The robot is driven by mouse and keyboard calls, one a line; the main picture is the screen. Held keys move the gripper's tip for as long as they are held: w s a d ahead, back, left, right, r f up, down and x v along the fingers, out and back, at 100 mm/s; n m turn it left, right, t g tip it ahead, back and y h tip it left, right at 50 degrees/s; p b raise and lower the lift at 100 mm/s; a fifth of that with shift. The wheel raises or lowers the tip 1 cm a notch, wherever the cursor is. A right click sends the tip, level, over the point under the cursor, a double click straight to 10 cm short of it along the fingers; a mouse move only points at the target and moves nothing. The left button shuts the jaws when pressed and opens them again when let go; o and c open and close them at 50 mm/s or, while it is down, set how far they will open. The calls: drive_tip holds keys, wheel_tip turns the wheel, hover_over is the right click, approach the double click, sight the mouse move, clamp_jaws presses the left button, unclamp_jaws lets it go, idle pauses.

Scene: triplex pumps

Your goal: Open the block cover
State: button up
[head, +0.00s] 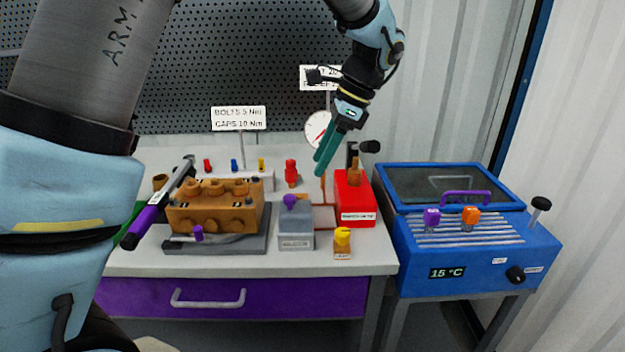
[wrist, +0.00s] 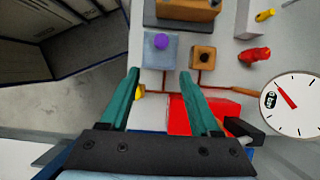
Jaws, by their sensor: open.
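No readable label says "block cover". The orange-brown pump block (head: 215,212) sits on a dark grey base on the bench, several round bosses on its top. The blue unit (head: 470,255) at the right has a lid (head: 450,183) with a dark window, which looks shut. A purple handle (head: 466,198) stands at the lid's front. My gripper (head: 322,165) is open and empty above the bench, right of the pump block and left of the blue unit. In the wrist view my gripper's (wrist: 159,73) green fingers are spread, with a red box (wrist: 190,115) below them.
A grey box (head: 296,232) with a purple knob and the red box (head: 352,200) stand right of the pump block. A purple-handled tool (head: 160,205) leans at its left. A gauge (head: 317,128) and signs stand behind.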

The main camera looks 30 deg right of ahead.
drive_tip(key=v, duration=0.3)
drive_tip(key=shift+d+r, duration=0.1)
drive_tip(key=shift+r, duration=0.2)
